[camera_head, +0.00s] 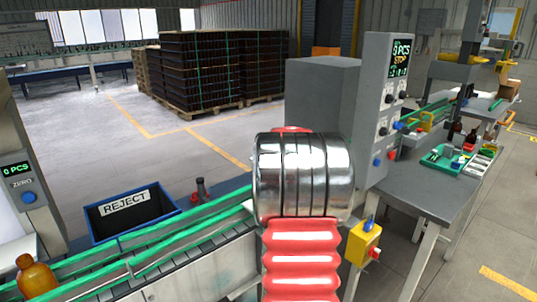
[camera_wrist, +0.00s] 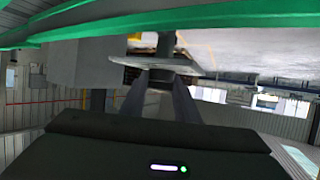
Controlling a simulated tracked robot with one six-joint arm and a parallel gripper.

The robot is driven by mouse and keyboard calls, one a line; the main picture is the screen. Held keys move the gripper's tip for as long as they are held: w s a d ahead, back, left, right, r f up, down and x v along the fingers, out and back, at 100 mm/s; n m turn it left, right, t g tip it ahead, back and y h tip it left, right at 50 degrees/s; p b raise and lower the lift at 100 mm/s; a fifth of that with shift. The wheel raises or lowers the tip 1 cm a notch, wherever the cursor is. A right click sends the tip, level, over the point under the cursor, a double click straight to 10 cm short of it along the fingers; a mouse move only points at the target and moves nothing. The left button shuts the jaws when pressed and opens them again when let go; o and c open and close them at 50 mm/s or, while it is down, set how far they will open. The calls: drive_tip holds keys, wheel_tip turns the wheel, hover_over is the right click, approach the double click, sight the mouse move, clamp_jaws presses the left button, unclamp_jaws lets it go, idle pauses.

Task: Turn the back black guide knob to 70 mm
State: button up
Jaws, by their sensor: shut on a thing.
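My gripper (camera_wrist: 163,84) shows in the wrist view, its two dark fingers reaching up from the black gripper body. It is shut on the black guide knob (camera_wrist: 166,46), a dark upright piece at the fingertips beside a flat grey plate (camera_wrist: 155,57). The fingers and plate hide part of the knob, and I cannot read any mm scale. In the head view my arm hides the gripper and the held knob. The green guide rail (camera_wrist: 190,22) crosses the top of the wrist view; green rails (camera_head: 150,235) also line the conveyor in the head view.
An amber bottle (camera_head: 36,277) stands on the conveyor at lower left. A blue-edged REJECT bin (camera_head: 128,222) and a dark upright fitting (camera_head: 200,190) are behind the conveyor. A grey control cabinet (camera_head: 318,100) and yellow switch box (camera_head: 362,244) stand close to my arm.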

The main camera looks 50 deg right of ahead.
idle(0.7)
drive_tip(key=o, duration=1)
drive_tip(key=shift+o, duration=0.2)
drive_tip(key=v, duration=1.3)
drive_tip(key=shift+s+a, duration=0.2)
drive_tip(key=shift+a, duration=0.15)
drive_tip(key=shift+r, duration=0.1)
